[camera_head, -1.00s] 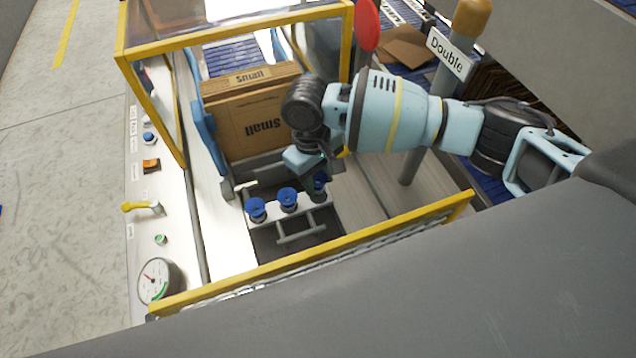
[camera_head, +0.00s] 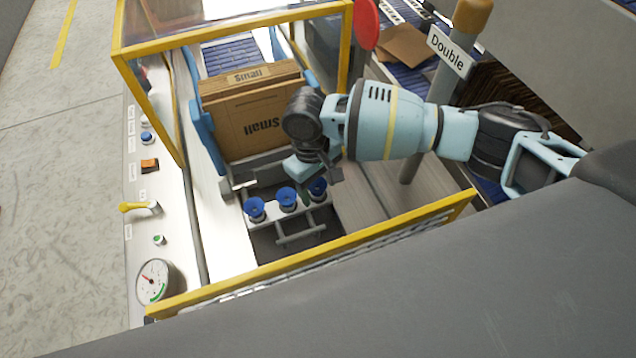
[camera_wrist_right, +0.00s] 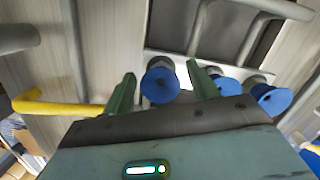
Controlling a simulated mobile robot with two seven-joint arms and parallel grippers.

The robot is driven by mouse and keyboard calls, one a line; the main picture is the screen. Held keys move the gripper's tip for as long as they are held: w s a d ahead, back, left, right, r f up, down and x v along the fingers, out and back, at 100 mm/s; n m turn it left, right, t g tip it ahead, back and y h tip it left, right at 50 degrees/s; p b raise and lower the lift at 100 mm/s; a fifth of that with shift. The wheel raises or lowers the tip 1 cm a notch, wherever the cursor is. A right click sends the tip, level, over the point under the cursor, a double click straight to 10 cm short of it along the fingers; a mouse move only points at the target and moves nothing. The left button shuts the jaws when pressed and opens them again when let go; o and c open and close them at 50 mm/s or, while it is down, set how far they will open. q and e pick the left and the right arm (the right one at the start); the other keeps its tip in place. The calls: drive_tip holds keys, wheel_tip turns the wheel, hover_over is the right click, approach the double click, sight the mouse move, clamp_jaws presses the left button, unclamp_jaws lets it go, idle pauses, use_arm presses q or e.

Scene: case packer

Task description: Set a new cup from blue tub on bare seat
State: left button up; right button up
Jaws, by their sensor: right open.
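Three blue suction cups sit in a row on a grey metal frame (camera_head: 300,239) in the head view: a left cup (camera_head: 254,209), a middle cup (camera_head: 287,198) and a right cup (camera_head: 317,188). My right gripper (camera_head: 325,176) is just above and behind the right cup. In the right wrist view its green fingers (camera_wrist_right: 161,88) are open, with a blue cup (camera_wrist_right: 160,84) showing between them and a visible gap on both sides. The other two cups show to the right there. I cannot make out a bare seat. The blue tub and my left gripper are not in view.
A yellow guard rail (camera_head: 310,254) runs across the front of the opening. Cardboard cases marked Small (camera_head: 255,115) stand behind the cups. A white control panel (camera_head: 150,215) with a gauge lies left. A post with a Double sign (camera_head: 450,50) stands right.

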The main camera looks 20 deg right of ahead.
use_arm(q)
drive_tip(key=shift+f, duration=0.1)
use_arm(e)
drive_tip(key=shift+r, duration=0.1)
drive_tip(key=shift+r, duration=0.25)
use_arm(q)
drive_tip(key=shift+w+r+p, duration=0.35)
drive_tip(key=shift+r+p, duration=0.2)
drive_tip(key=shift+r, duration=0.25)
use_arm(e)
wheel_tip(320, 180, up, 11)
drive_tip(key=w, duration=0.1)
drive_tip(key=shift+w+a+r, duration=0.2)
drive_tip(key=shift+w+a, duration=0.1)
drive_tip(key=shift+a, duration=0.05)
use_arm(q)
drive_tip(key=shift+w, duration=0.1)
use_arm(e)
drive_tip(key=shift+c, duration=0.5)
